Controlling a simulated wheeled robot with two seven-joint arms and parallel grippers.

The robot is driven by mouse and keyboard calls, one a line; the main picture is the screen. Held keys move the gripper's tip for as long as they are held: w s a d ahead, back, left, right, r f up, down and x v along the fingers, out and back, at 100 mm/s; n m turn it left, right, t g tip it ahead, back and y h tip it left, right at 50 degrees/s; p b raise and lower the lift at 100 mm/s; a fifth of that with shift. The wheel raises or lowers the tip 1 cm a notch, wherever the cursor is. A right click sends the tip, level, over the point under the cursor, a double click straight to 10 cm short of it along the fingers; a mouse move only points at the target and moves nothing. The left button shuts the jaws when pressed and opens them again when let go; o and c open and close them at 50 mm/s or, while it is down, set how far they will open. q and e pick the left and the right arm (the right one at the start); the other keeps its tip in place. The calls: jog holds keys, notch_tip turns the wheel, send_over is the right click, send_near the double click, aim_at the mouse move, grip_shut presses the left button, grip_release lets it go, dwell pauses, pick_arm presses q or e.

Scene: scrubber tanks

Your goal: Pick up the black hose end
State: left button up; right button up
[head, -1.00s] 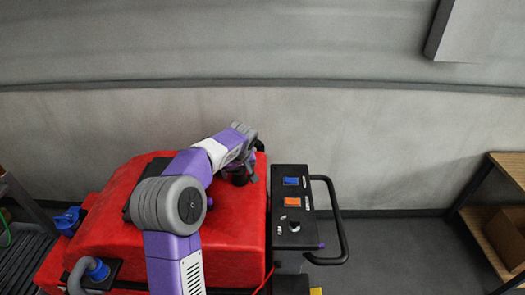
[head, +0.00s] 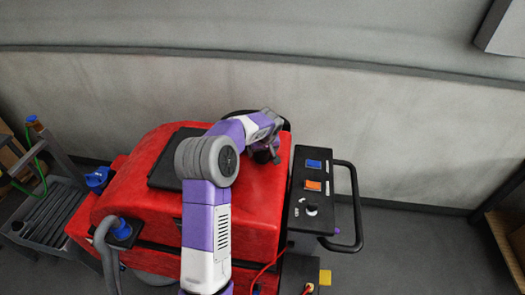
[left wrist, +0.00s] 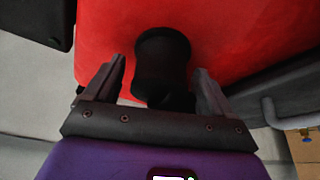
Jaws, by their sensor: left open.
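The black hose end (left wrist: 163,62) is a short dark cylinder in the left wrist view, in front of the red machine body. My left gripper (left wrist: 160,80) is open, with one finger on either side of it and red showing in the gaps. The lower part of the hose end runs into shadow near the gripper's palm. In the head view my left gripper (head: 266,155) is over the back right of the red machine top (head: 255,205), and I cannot make out the hose end there. My right gripper is not in view.
A black control panel (head: 310,215) with blue and orange switches and a handle (head: 358,205) stands right of the red body. A grey hose (head: 103,235) with a blue cap is at the left front. A grey cart (head: 45,210) stands left, wooden shelving (head: 508,240) right.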

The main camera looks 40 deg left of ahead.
pick_arm(q)
jog(key=c, duration=1.2)
jog(key=shift+o, duration=0.2)
jog(key=shift+w+r, duration=0.1)
jog(key=shift+r, duration=0.5)
notch_tip(320, 180, up, 9)
jog(key=shift+f, duration=0.15)
jog(key=shift+r+p, duration=0.35)
jog(key=shift+r, duration=0.35)
jog(key=shift+r+p, duration=0.8)
jog(key=shift+r, duration=0.15)
